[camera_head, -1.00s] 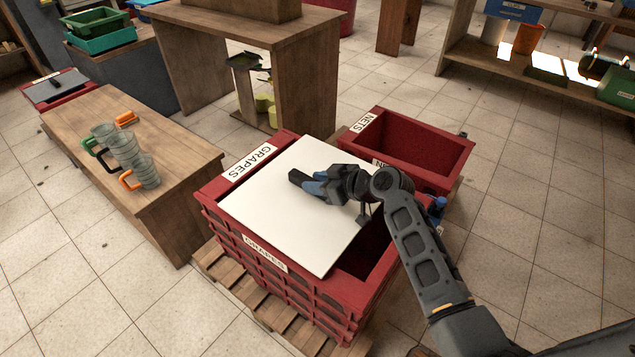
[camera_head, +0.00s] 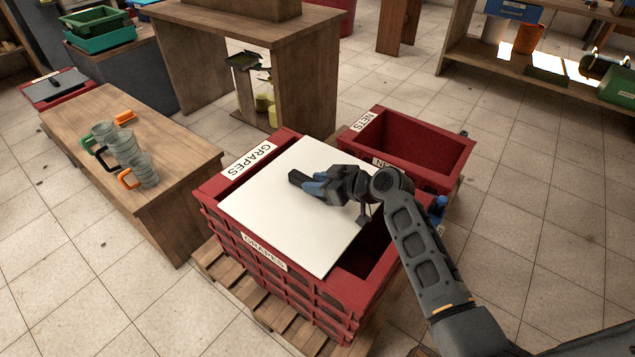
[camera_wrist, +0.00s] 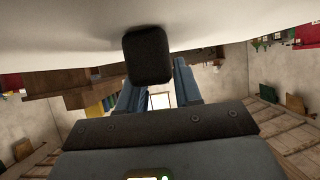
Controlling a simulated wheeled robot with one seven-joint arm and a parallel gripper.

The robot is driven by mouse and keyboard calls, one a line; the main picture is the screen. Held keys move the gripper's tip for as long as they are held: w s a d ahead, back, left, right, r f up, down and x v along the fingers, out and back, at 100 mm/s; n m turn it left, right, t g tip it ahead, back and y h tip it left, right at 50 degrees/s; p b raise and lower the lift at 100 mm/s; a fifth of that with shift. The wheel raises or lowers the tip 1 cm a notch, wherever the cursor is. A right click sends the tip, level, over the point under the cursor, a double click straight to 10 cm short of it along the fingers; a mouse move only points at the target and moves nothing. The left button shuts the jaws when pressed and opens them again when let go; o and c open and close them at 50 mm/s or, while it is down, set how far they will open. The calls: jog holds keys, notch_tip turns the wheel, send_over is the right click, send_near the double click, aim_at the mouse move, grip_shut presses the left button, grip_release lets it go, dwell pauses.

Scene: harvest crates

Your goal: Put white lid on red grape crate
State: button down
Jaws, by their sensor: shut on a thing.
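The white lid (camera_head: 290,213) lies over most of the red grape crate (camera_head: 309,292), which carries GRAPES labels. An open strip of the crate shows along its right side, and a narrower gap shows near the upper left label. My gripper (camera_head: 307,182) is shut on the dark handle (camera_head: 296,176) in the middle of the lid. In the wrist view the blue fingers (camera_wrist: 160,85) are beside the black handle (camera_wrist: 148,55), with the lid's pale surface (camera_wrist: 220,22) above. I cannot tell whether the lid touches the crate's rim.
A red NETS crate (camera_head: 447,158) stands open just behind and to the right. A wooden bench (camera_head: 180,165) with several clear jugs (camera_head: 122,148) is at the left. The grape crate stands on a wooden pallet (camera_head: 240,290). Tiled floor is free at the right.

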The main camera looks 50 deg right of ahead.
jog(key=shift+f, duration=0.2)
jog(key=c, duration=0.7)
grip_release()
jog(key=shift+s, duration=0.1)
jog(key=v, duration=0.7)
jog(key=shift+s+r, duration=0.25)
